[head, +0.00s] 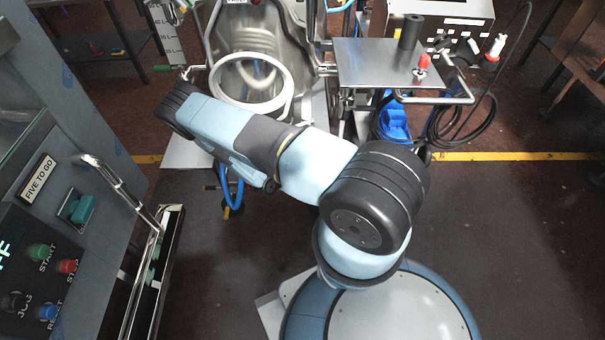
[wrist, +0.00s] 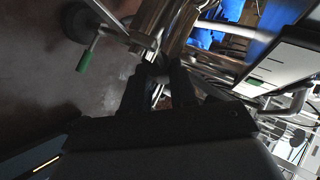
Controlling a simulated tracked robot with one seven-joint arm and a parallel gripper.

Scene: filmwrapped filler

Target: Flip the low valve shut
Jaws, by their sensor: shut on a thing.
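My gripper (wrist: 157,76) shows in the wrist view as two dark fingers reaching up to the lower end of shiny steel pipework (wrist: 152,30). The fingers are shut on a small dark piece there, which looks like the low valve's handle. The fingers and deep shadow hide most of it, so its angle cannot be told. A lever with a green grip (wrist: 85,60) stands apart, left of the fingers. In the head view my arm hides the gripper and the place it holds. A green grip (head: 162,68) also shows there, left of the steel hopper (head: 245,35).
A steel shelf (head: 375,62) with a red knob (head: 422,62) stands right of the hopper. Blue hose (head: 232,185) and black cable (head: 465,125) hang low near the machine. A control cabinet (head: 40,185) with a metal rail stands at the left.

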